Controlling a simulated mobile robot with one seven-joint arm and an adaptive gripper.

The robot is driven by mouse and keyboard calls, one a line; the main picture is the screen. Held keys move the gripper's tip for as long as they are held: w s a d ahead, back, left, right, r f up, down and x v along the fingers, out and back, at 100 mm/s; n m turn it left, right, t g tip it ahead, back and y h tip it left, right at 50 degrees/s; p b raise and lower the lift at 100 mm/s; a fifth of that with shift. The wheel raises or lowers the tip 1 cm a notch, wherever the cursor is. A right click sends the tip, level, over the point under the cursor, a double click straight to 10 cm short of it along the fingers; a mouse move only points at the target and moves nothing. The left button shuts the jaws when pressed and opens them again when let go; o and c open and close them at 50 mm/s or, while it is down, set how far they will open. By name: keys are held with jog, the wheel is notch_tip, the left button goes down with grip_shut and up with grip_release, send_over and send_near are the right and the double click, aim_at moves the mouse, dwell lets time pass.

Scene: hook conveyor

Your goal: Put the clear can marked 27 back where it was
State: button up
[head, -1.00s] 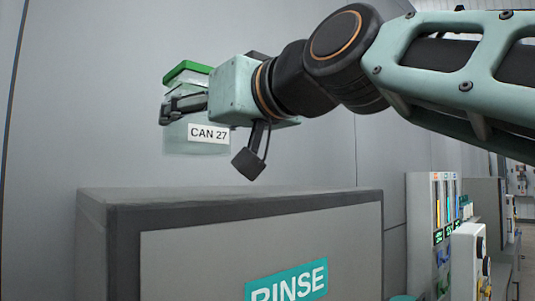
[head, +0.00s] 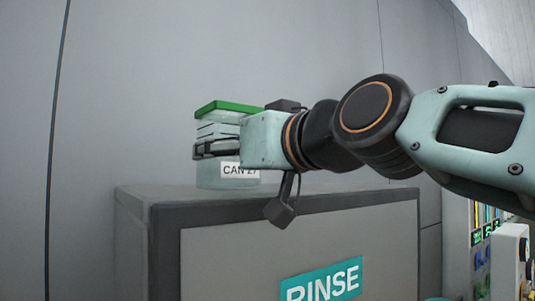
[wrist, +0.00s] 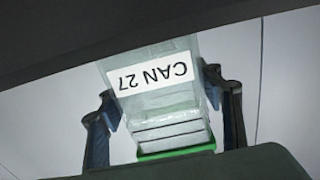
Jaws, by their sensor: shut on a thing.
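The clear can marked 27 (head: 212,180) has a green top and a white label reading CAN 27. In the head view it is upright at the upper edge of the grey RINSE cabinet (head: 165,245); I cannot tell whether its base touches the cabinet top. My gripper (head: 205,150) is shut on the can from the right, fingers on either side. The wrist view shows the can (wrist: 165,105) upside down in the picture, between the two dark fingers (wrist: 165,115). Part of the can is hidden behind the gripper.
A plain grey wall (head: 230,50) stands behind the cabinet. A teal RINSE sign (head: 320,283) is on the cabinet front. At the lower right are panels with coloured parts (head: 485,235) and a white box (head: 512,255). The space left of the can is clear.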

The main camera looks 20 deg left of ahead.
jog(key=o, duration=1.8)
jog(key=shift+f, duration=0.1)
jog(key=shift+r+p, duration=0.2)
jog(key=shift+p, duration=0.1)
jog(key=b+v, duration=0.3)
jog(key=v, duration=0.9)
